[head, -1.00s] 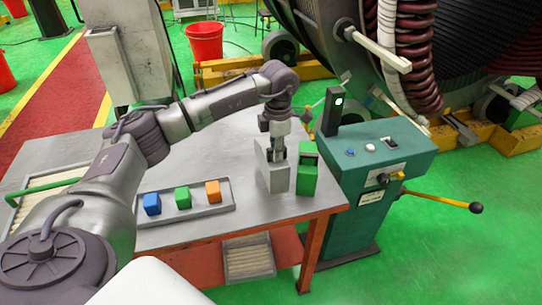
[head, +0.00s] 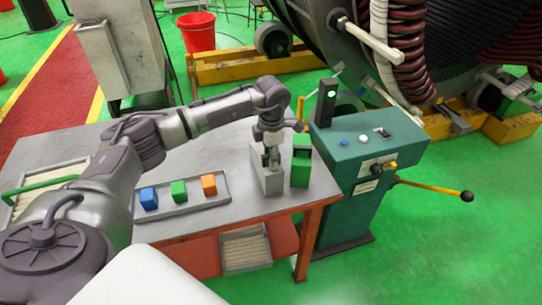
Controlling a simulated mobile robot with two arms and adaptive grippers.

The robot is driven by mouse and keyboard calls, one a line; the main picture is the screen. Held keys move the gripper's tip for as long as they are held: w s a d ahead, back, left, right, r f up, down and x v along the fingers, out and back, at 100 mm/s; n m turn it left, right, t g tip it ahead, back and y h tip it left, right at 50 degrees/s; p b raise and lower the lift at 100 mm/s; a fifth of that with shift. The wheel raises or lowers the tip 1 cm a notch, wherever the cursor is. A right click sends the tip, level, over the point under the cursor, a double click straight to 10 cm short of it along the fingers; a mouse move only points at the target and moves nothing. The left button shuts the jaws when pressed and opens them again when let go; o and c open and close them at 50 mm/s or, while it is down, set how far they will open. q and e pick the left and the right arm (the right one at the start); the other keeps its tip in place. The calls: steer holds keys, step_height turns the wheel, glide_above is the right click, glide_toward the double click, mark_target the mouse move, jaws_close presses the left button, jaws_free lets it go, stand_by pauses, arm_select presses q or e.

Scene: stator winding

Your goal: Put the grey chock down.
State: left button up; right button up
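The grey chock (head: 268,183) is an upright grey block at the right end of the metal table, just left of a green chock-like block (head: 300,168). My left gripper (head: 271,160) points down at its top, with the fingers shut on its upper part. The chock stands upright and its base is at or very near the tabletop; I cannot tell whether it touches. My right gripper is out of view.
A tray (head: 222,199) with a blue, a green and an orange cube lies left of the chock on the table (head: 210,150). A teal control console (head: 350,205) with a lever stands close to the table's right end. The tabletop behind the tray is clear.

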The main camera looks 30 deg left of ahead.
arm_select(q)
step_height(320, 180, up, 12)
steer(key=b, duration=0.3)
steer(key=shift+b, duration=0.35)
